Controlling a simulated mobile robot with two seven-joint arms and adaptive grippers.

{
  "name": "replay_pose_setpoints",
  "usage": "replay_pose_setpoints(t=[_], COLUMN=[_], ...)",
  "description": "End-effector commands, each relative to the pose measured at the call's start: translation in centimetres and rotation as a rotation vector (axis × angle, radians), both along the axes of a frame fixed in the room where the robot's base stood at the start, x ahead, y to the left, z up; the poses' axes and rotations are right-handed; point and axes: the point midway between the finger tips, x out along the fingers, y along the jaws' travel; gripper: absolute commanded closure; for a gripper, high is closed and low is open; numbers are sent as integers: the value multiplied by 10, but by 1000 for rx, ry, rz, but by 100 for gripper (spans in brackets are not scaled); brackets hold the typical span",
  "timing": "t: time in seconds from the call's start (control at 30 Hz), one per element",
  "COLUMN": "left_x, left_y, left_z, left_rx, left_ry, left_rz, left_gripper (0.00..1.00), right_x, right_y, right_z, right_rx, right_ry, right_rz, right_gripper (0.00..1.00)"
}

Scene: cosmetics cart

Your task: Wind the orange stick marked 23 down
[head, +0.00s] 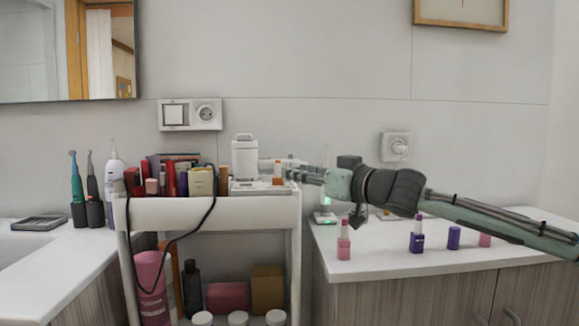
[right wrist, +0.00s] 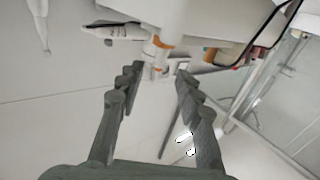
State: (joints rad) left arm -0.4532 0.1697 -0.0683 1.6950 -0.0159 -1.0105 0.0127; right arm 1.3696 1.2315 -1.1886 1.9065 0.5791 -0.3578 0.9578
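A small stick with white and orange parts (head: 277,172) stands at the right end of the cart's top tray. Its number is too small to read. My right gripper (head: 290,174) reaches in from the right, with its fingertips close beside the stick. In the right wrist view, the right gripper (right wrist: 160,69) is open, and the white and orange stick (right wrist: 157,58) shows between and just beyond the two fingertips. I cannot tell whether either finger touches it. My left gripper is not in view.
The cart (head: 215,211) carries a white device (head: 245,158) and several crowded cosmetics left of the stick. A pink lipstick (head: 344,240) and a purple lipstick (head: 417,236) stand on the right counter (head: 380,266), below my right arm. A black cable (head: 172,240) hangs over the cart's front.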

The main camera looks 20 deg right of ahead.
Motion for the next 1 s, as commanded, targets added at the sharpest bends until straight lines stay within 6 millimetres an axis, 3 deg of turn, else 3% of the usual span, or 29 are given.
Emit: replay_pose_setpoints(t=[0.5, 0.87, 1.0], left_x=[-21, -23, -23], left_y=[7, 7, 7], left_z=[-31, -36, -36], left_rx=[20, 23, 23], left_ry=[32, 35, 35], left_rz=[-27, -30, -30], left_gripper=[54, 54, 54], right_x=[64, 72, 72], right_y=[24, 26, 26], right_z=[1, 0, 0], right_rx=[3, 2, 2], right_ry=[2, 2, 2], right_rz=[0, -1, -1], right_gripper=[64, 64, 78])
